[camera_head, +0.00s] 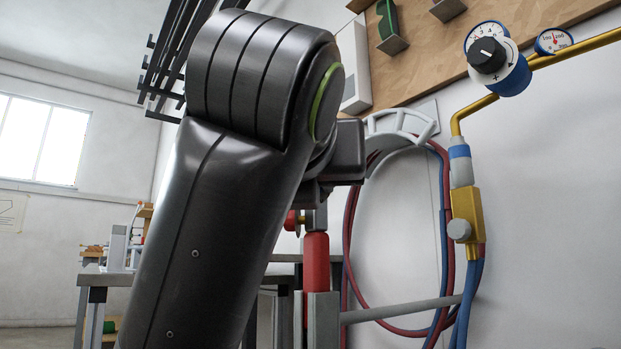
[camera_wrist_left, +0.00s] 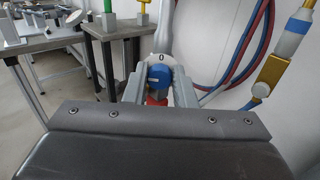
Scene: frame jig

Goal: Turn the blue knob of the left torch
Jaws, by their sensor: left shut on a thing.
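The blue knob (camera_wrist_left: 160,77) shows in the left wrist view with a 0 mark just above it. My left gripper (camera_wrist_left: 158,88) is shut on it, with one grey finger on each side. A bit of red (camera_wrist_left: 156,100) shows below the knob, and a pale tube rises behind it. In the head view my left arm covers much of the picture, and the knob is hidden behind the arm and gripper. A red upright cylinder (camera_head: 316,262), apparently part of the left torch, stands below the gripper. My right gripper is in neither view.
Red and blue hoses (camera_head: 351,235) hang from a grey wall holder (camera_head: 405,125). A brass valve (camera_head: 466,215) and a gauge with a black knob (camera_head: 487,56) are at right. Benches (camera_wrist_left: 50,45) stand at left in the wrist view.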

